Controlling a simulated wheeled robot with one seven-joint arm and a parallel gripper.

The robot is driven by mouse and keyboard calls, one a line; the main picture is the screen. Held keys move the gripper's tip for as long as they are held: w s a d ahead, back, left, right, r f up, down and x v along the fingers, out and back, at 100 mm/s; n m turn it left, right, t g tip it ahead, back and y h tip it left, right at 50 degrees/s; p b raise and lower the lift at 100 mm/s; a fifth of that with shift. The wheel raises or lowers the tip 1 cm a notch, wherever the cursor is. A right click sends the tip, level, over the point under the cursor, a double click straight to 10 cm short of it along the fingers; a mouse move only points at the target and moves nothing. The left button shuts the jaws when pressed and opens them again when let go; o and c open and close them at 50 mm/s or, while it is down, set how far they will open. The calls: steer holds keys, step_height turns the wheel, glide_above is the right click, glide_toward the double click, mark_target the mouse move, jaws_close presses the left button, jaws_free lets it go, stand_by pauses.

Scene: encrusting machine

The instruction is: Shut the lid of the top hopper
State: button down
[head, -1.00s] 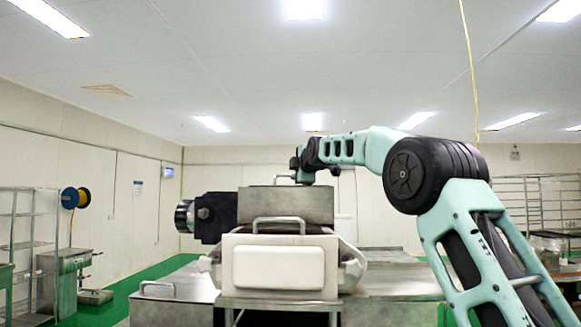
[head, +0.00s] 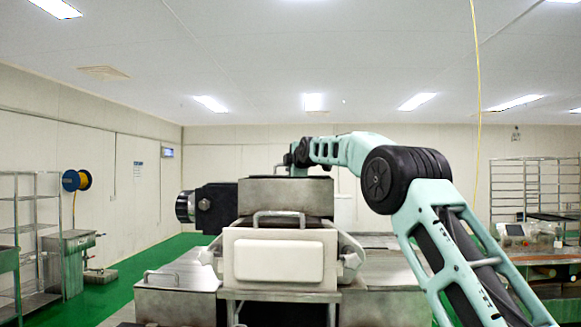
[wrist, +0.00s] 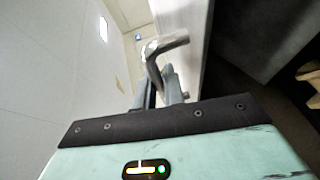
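The top hopper's lid (head: 286,196) is a grey metal plate standing raised above the machine's front in the head view. In the wrist view the lid (wrist: 188,62) shows nearly edge-on as a pale panel, with a bent metal handle (wrist: 165,47) on its outer face. My gripper (wrist: 164,82) is at the lower part of this handle, its fingers close on either side of the bar. Whether they are clamped on it is unclear. In the head view my arm reaches over from the right, and the fingertips are hidden behind the lid.
The machine's white front block (head: 279,261) with a metal handle (head: 279,215) is below the lid. A dark motor (head: 208,209) juts out on the left. Steel side surfaces (head: 180,285) flank the machine. A shelf rack (head: 32,240) and sink stand far left.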

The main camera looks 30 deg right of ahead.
steer(key=shift+s+a+f+b, duration=0.2)
steer(key=shift+s+a+b, duration=0.1)
steer(key=shift+b, duration=0.35)
steer(key=s+b, duration=0.1)
steer(key=s+a+b, duration=0.1)
steer(key=shift+s+a+r+b, duration=0.2)
steer(key=shift+s+a+b, duration=0.05)
steer(key=shift+b, duration=0.1)
steer(key=c, duration=1.8)
jaws_free()
